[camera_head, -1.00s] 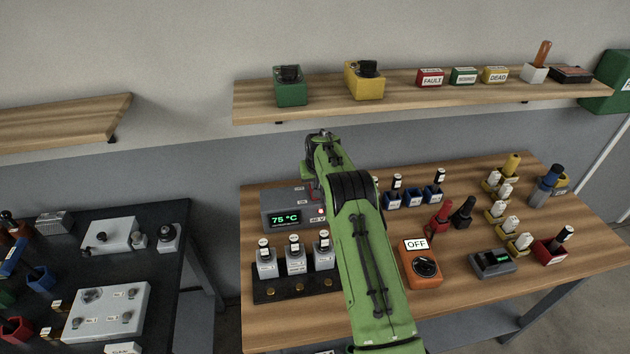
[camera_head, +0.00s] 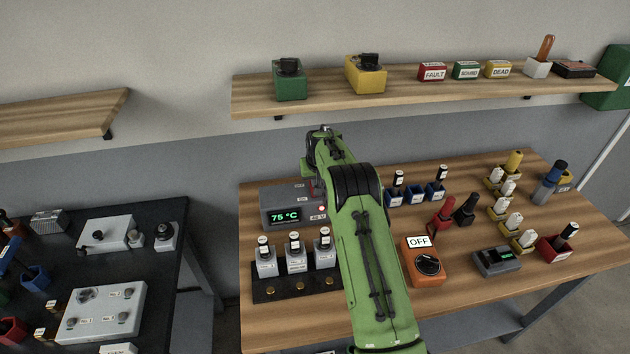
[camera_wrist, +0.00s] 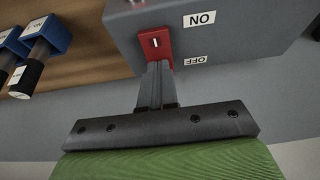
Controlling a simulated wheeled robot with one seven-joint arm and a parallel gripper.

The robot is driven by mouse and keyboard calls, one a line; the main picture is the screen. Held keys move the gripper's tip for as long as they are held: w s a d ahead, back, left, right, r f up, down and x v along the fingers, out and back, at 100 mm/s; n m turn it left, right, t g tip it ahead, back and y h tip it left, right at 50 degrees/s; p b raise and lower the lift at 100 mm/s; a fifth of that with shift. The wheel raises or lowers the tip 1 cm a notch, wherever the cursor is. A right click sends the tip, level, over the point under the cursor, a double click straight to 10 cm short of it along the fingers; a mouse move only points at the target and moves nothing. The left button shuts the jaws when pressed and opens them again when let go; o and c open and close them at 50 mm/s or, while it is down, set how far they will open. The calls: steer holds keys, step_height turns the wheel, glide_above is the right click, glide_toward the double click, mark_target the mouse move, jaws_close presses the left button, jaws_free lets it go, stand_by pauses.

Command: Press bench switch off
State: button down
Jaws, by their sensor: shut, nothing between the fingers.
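The bench switch is a red rocker (camera_wrist: 155,42) with a white line mark, set in a grey box (camera_wrist: 225,45). An ON label (camera_wrist: 199,19) and an OFF label (camera_wrist: 194,60) sit beside it on the box; the OFF label is on the side nearer my gripper. My gripper (camera_wrist: 157,70) is shut and empty, its fingertips at the rocker's near edge. I cannot tell whether they touch it. In the head view the grey box (camera_head: 270,212) shows a green 75 °C display, and my arm partly covers it.
A rack (camera_head: 258,292) with several labelled bottles stands in front of the box. Blue holders (camera_head: 413,197) with dark-topped bottles stand to its right. An orange box (camera_head: 423,272) with an OFF sign and a dial stands right of my arm. A shelf (camera_head: 330,102) hangs above.

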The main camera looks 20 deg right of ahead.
steer(key=shift+s+a+f, duration=0.15)
steer(key=shift+s+f, duration=0.35)
steer(key=shift+s, duration=0.2)
steer(key=shift+r, duration=0.4)
steer(key=w+d+v, duration=0.1)
steer(key=v, duration=1.2)
steer(key=shift+a+r, duration=0.5)
steer(key=shift+r, duration=0.05)
